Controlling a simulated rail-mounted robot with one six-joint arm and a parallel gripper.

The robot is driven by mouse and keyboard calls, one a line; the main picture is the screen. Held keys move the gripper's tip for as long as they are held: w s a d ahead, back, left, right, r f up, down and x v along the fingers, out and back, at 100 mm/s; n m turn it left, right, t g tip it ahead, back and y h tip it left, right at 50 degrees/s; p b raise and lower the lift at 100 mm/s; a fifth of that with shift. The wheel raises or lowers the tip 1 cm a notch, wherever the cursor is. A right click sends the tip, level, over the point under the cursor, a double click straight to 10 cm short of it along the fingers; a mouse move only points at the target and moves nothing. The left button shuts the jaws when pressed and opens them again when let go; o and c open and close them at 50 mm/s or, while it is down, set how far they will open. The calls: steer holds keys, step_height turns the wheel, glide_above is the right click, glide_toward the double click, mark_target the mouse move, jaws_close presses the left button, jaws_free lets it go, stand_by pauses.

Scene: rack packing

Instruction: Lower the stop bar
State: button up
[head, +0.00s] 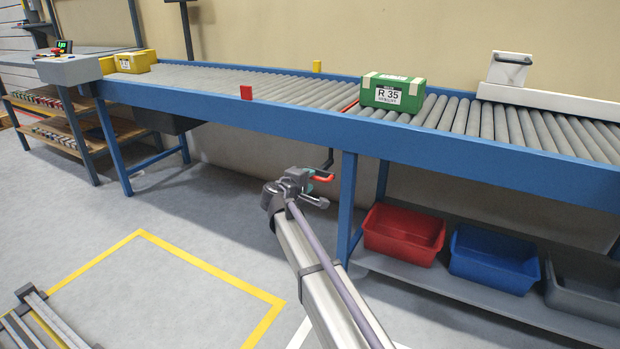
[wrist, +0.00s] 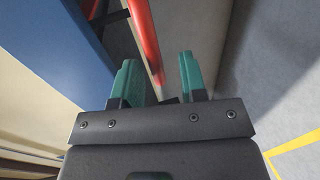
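A thin red stop bar (head: 349,106) lies across the rollers, just left of the green box (head: 393,94) marked R 35. Its height above the rollers is hard to tell. A dark lever with a red handle (head: 322,179) hangs under the conveyor's front edge. My gripper (head: 308,184) is at this handle, below the blue rail. In the wrist view the gripper (wrist: 160,78) has its two teal fingers apart. The red handle (wrist: 145,40) runs down into the gap between them, nearer the left finger. The fingers are not closed on it.
The blue conveyor rail (head: 270,115) is above my gripper, and a blue leg (head: 347,205) stands to its right. Red (head: 403,235) and blue bins (head: 494,260) sit on the low shelf. A yellow box (head: 135,61) is on the left rollers. Floor at left is open.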

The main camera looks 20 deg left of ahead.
steer(key=p+v, duration=0.1)
steer(key=v, duration=0.7)
steer(key=shift+s, duration=0.25)
